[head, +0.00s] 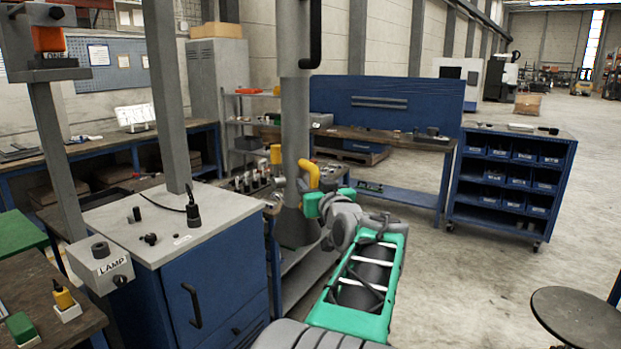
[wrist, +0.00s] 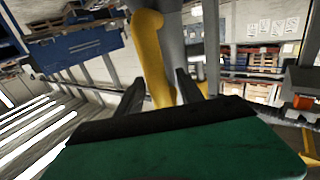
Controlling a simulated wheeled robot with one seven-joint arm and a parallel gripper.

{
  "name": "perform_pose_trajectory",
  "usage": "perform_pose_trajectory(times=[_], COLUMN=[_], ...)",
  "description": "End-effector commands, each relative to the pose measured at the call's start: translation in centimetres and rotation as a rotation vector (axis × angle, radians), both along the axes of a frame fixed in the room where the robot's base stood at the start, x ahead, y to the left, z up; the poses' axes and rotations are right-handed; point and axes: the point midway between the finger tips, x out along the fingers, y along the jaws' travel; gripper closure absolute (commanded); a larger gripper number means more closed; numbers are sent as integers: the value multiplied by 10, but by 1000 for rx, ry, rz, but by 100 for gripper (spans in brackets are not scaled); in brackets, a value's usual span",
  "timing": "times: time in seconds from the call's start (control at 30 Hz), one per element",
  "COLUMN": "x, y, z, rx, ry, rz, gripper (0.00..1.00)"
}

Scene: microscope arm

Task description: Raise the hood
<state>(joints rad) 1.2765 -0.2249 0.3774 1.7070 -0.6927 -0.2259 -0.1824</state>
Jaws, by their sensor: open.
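The hood (head: 297,226) is a dark grey cone at the foot of a grey vertical pipe (head: 294,120) in the head view. A yellow handle (head: 312,172) curves out from the pipe's right side. In the wrist view the yellow handle (wrist: 150,50) runs down between the two dark fingers of my gripper (wrist: 159,78). The fingers are open, one on each side of it, with gaps visible. The handle's lower end is hidden behind my gripper's body. In the head view my gripper is at the handle, its fingers hardly visible.
A workbench (head: 400,140) and blue bin rack (head: 512,180) stand behind. A round stool (head: 578,318) is at the right. Open floor lies between.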

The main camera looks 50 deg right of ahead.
Motion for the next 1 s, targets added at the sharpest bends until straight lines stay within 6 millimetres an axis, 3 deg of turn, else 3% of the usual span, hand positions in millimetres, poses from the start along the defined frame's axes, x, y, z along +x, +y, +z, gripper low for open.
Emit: perform_pose_trajectory(times=[0.13,0.4,0.93,1.0], x=[14,13,13,13], y=[-10,-12,-12,-12], z=[1,0,0,0], rx=[1,0,1,1], ry=[1,1,1,1], rz=[0,-5,-5,-4], gripper=[56,57,100,100])
